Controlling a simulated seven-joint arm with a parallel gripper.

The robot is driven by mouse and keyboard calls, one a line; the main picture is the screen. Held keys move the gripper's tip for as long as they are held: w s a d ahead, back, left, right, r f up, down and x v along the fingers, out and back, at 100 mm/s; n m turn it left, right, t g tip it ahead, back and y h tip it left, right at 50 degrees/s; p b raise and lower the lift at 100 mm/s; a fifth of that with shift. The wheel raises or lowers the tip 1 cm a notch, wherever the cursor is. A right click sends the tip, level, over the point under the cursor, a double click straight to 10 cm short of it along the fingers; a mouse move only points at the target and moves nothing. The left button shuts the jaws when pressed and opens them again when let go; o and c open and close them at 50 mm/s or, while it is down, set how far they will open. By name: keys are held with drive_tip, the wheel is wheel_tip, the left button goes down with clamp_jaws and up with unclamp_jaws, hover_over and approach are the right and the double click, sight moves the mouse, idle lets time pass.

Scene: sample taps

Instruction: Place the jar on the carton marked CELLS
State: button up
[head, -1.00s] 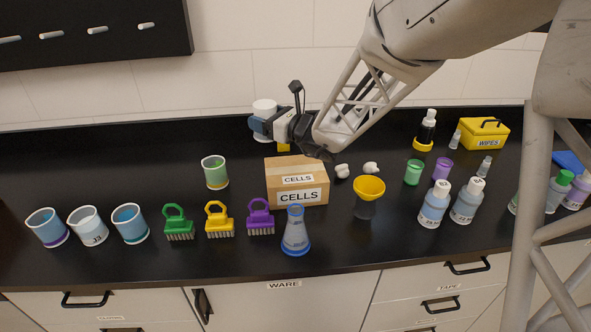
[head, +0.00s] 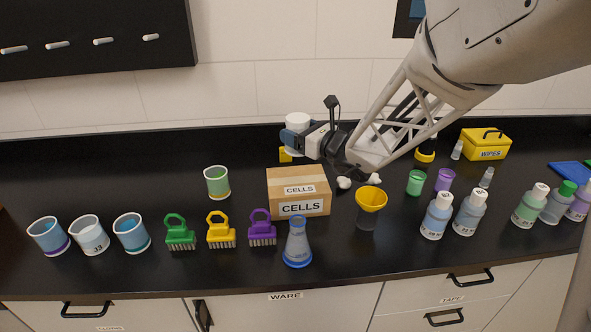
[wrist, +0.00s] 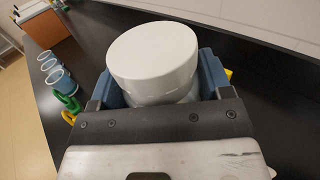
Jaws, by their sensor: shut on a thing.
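My gripper (head: 297,141) is shut on a white jar (head: 298,121). In the wrist view the jar's round white lid (wrist: 152,50) shows upright between the blue fingers. The carton marked CELLS (head: 300,205) is a closed brown box on the black counter, with labels on its top and front. In the head view the jar is held behind the carton, above the counter's back part, apart from the carton. The carton's top looks bare. The jar's lower part is hidden by the fingers.
A blue flask (head: 297,245) stands in front of the carton, and a yellow funnel (head: 371,198) stands to its right. A green beaker (head: 217,183) is to its left. A yellow thing (head: 286,155) shows below my gripper. Brushes and bottles stand along the front.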

drive_tip(key=shift+f, duration=3)
drive_tip(key=shift+f, duration=1.85)
drive_tip(key=shift+f, duration=0.1)
drive_tip(key=o, duration=0.9)
drive_tip(key=shift+o, duration=0.2)
drive_tip(key=shift+v, duration=3.75)
